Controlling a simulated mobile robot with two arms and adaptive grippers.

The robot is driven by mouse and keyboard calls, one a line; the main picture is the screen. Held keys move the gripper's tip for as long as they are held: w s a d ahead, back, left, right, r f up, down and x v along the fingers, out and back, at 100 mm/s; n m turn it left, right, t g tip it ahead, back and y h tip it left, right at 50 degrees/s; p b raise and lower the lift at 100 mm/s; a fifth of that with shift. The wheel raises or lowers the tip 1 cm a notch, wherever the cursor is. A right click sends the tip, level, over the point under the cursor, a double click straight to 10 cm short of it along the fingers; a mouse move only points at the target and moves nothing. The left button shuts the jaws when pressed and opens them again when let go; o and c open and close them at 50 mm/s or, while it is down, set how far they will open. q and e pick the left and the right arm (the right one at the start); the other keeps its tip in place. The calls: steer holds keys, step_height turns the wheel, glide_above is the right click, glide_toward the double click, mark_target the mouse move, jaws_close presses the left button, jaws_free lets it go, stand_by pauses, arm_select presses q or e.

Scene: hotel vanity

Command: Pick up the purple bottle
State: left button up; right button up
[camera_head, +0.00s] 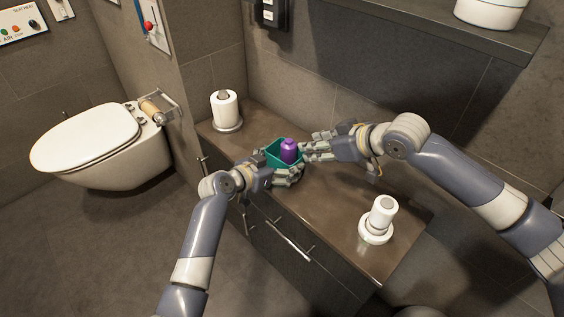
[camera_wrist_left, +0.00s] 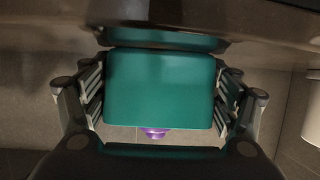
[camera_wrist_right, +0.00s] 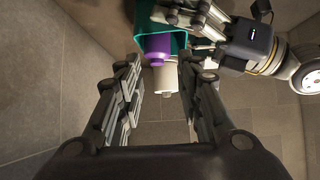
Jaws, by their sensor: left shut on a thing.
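The purple bottle (camera_head: 289,150) stands inside a teal open-topped container (camera_head: 299,172), its upper part showing above the rim. My left gripper (camera_head: 276,167) is shut on the container, with a finger on each side of it in the left wrist view (camera_wrist_left: 160,100). A bit of the bottle (camera_wrist_left: 153,133) shows past the container's edge there. My right gripper (camera_head: 307,147) is open and empty, just right of the bottle. In the right wrist view the bottle (camera_wrist_right: 158,48) lies beyond the open fingertips, apart from them. The bottle's lower part is hidden by the container.
A paper roll on a stand (camera_head: 225,110) is at the counter's far left end. A white cylindrical item on a round base (camera_head: 378,220) stands at the near right. The brown counter (camera_head: 325,205) between is mostly clear. A shelf (camera_head: 455,40) juts out above on the right.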

steer(key=shift+o, duration=0.3)
steer(key=shift+o, duration=0.7)
steer(key=m+g+h, duration=0.3)
steer(key=m+h, duration=0.6)
steer(key=m, duration=0.3)
glide_toward(288, 143)
steer(key=x, duration=1)
steer(key=shift+w+f, duration=0.15)
steer(key=shift+f, duration=0.15)
steer(key=c, duration=0.7)
